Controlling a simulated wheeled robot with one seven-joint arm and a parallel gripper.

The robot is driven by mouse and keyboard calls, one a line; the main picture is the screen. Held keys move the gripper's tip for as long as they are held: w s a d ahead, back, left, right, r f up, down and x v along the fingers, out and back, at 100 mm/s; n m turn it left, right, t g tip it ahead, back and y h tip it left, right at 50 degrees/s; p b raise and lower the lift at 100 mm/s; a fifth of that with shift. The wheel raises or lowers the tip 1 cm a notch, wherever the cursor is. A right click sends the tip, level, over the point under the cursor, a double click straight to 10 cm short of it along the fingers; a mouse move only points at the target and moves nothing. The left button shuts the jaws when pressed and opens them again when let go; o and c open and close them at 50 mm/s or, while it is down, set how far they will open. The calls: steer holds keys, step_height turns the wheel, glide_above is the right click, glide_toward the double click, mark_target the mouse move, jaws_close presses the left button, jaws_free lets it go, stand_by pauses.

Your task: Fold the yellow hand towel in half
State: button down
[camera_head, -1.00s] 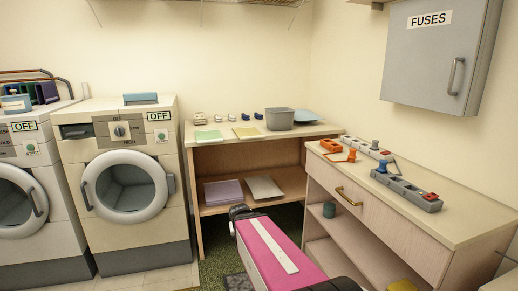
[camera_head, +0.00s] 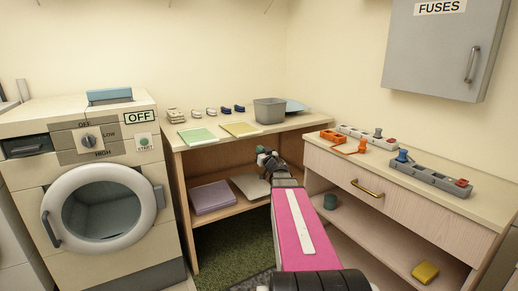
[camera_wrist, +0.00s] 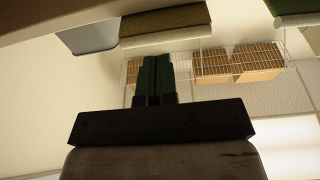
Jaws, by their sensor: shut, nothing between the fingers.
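The yellow hand towel (camera_head: 241,129) lies flat on the back table, between a green towel (camera_head: 198,136) and a grey bin (camera_head: 269,110). My gripper (camera_head: 263,153) is at the table's front edge, just in front of and slightly right of the yellow towel in the head view. Its green fingers (camera_wrist: 155,76) are together and empty, and apart from the towel. Much of the gripper is small and partly hidden by my arm in the head view.
Small items (camera_head: 211,112) line the back of the table (camera_head: 305,126). A blue dish (camera_head: 296,106) stands behind the bin. A drawer counter (camera_head: 400,190) with power strips stands close on the right, a washer (camera_head: 95,200) on the left. A wire shelf (camera_wrist: 210,68) with baskets hangs above.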

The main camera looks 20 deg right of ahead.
steer(key=f+x, duration=0.1)
steer(key=x, duration=0.9)
steer(key=shift+r, duration=2.95)
steer(key=shift+w+a+r, duration=0.2)
steer(key=shift+w+r, duration=0.85)
steer(key=shift+r, duration=0.3)
steer(key=shift+w+a+r, duration=0.25)
steer(key=shift+w+r, duration=0.85)
steer(key=shift+r, duration=0.2)
